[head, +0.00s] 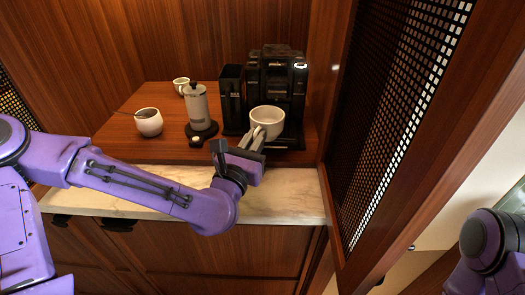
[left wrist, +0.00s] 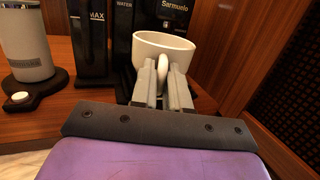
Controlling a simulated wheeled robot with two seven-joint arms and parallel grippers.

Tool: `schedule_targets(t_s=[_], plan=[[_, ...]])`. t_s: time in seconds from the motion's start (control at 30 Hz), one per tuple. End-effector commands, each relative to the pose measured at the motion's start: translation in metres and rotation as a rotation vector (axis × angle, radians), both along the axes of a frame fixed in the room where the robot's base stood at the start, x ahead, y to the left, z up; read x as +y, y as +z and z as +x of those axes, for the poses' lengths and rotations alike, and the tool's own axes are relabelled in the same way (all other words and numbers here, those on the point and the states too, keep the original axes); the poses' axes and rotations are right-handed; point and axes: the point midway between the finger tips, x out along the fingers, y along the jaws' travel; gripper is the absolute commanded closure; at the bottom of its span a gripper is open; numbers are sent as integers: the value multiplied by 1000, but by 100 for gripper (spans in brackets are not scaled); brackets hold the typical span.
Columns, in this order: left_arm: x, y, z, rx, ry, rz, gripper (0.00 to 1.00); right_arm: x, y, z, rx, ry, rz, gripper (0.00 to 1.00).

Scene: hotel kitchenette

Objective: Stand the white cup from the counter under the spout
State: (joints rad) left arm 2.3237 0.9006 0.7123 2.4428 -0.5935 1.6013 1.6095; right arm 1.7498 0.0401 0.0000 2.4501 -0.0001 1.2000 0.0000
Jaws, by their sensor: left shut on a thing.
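The white cup (head: 267,120) is upright at the front of the black coffee machine (head: 278,80). My left gripper (head: 258,138) is shut on the cup's handle. In the left wrist view the cup (left wrist: 160,48) shows beyond the fingers (left wrist: 162,82), with its handle between them. The machine stands behind the cup in that view, and the cup hides its middle. The spout cannot be made out clearly. I cannot tell whether the cup's base touches the drip tray. My right arm shows at the lower right of the head view, but its gripper is out of frame.
Left of the machine stand a white-grey grinder or kettle (head: 197,106) on a black base, a round white pot (head: 149,122) and a second small cup (head: 181,84). A wooden partition with dark mesh (head: 395,110) rises close on the right.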

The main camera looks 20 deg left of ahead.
Motion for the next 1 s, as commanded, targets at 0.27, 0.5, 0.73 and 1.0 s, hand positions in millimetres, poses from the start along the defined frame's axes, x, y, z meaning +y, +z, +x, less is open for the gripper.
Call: schedule_targets(t_s=[0.27, 0.5, 0.73, 1.0], plan=[[-2, 4, 28, 0, -5, -3, 100, 0, -11, 0, -1, 0, -1, 28], [-5, -7, 64, 5, -6, -3, 100, 0, 0, 0, 0, 0, 0, 28], [-5, -13, 64, 0, -7, -4, 100, 0, -1, 0, 0, 0, 0, 28], [-5, -17, 63, 2, -6, -5, 69, 0, -5, 0, 0, 0, 0, 28]])
